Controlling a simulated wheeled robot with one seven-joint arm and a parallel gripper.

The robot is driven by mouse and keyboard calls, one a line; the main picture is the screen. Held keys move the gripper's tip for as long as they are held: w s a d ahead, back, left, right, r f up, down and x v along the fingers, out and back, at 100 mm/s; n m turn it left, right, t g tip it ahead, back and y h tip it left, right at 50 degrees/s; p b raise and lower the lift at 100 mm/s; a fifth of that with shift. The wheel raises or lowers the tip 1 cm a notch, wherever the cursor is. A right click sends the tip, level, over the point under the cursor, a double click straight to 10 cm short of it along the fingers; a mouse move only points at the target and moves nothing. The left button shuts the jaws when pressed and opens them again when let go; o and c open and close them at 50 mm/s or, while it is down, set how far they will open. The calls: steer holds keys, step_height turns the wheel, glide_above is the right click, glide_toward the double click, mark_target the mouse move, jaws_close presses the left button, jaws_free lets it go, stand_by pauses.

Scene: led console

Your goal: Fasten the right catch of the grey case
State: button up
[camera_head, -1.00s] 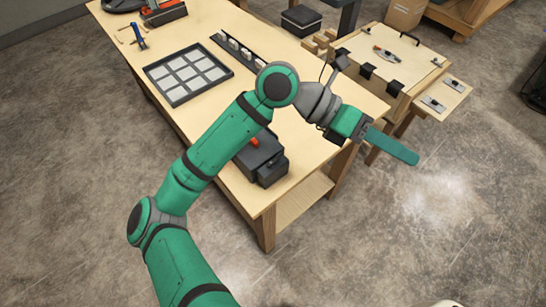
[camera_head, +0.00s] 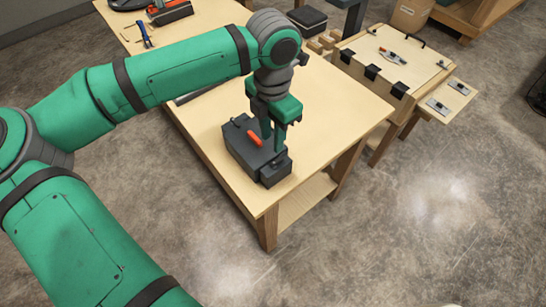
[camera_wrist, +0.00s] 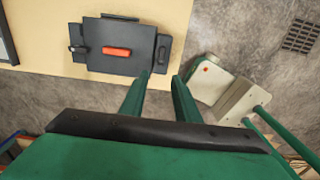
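The grey case (camera_head: 240,155) sits near the front right corner of the wooden table, with an orange handle (camera_head: 255,138) on top. In the wrist view the case (camera_wrist: 110,65) lies beyond my fingertips, its orange handle (camera_wrist: 117,51) across the middle. A dark block stands out at its right end (camera_wrist: 163,48) and a small dark fitting at its left end (camera_wrist: 77,48). I cannot tell whether either catch is fastened. My gripper (camera_head: 272,138) points down above the case's right part. In the wrist view its fingers (camera_wrist: 160,78) are apart with nothing between them.
A pale wooden chest (camera_head: 390,65) with black hinges stands beyond the table to the right. A blue-handled tool (camera_head: 146,38) and an orange-and-black toolbox (camera_head: 170,12) lie at the far left. The tabletop right of the case (camera_head: 335,110) is clear.

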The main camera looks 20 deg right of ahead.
mark_target(273, 163)
step_height(273, 163, down, 10)
steer(key=shift+d+f, duration=0.1)
stand_by(0.4)
jaws_close()
